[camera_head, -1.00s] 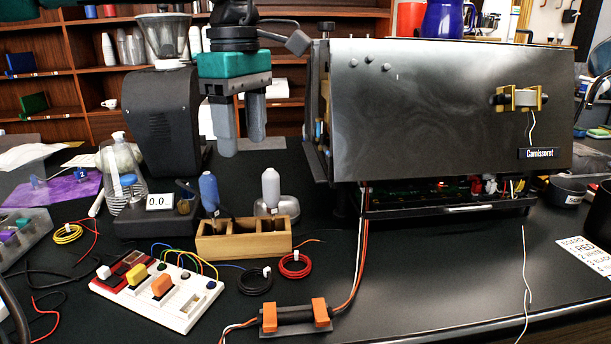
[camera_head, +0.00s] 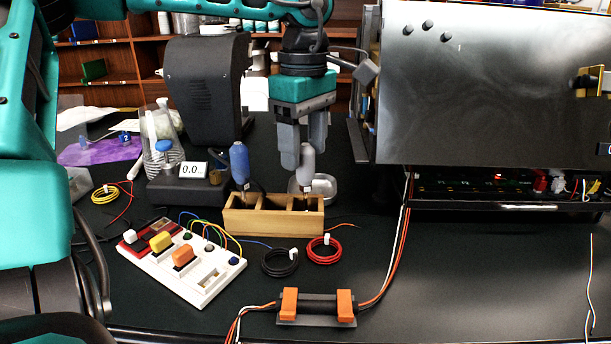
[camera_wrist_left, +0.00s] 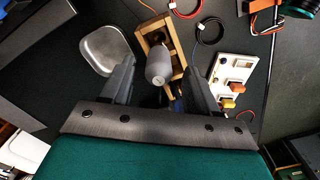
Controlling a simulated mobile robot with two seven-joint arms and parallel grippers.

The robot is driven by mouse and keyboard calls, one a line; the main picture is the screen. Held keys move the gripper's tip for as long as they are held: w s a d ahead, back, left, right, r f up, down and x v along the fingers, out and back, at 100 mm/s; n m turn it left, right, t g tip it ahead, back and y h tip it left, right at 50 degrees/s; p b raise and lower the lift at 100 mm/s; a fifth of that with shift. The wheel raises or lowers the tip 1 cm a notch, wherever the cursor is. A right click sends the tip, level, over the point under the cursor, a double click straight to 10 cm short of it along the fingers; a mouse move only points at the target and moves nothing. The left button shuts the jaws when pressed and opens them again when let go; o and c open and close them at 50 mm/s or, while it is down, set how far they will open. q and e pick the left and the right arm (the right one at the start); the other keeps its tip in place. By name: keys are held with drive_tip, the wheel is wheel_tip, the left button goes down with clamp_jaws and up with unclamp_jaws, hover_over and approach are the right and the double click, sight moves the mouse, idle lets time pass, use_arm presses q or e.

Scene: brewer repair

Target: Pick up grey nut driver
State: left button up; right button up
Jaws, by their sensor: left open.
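The grey nut driver (camera_head: 307,165) stands upright in the right part of a wooden holder (camera_head: 270,222). In the left wrist view its grey handle (camera_wrist_left: 159,66) points up toward the camera, between the two fingers. My left gripper (camera_head: 303,160) points down over it, open, with its fingers on either side of the handle top. In the left wrist view the gripper (camera_wrist_left: 157,75) shows a gap on both sides of the handle. A blue-handled driver (camera_head: 240,163) stands in the holder's left part. My right gripper is not in view.
A metal dish (camera_head: 322,187) stands behind the holder. Black (camera_head: 279,262) and red (camera_head: 325,250) wire coils and a white switch board (camera_head: 190,275) lie in front. The large brewer (camera_head: 480,85) stands close on the right, a black grinder (camera_head: 208,88) behind left.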

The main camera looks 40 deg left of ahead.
sight(305, 169)
use_arm(q)
wheel_tip(305, 169, down, 5)
drive_tip(key=shift+w+r, duration=0.1)
drive_tip(key=shift+r, duration=0.1)
clamp_jaws()
idle(0.5)
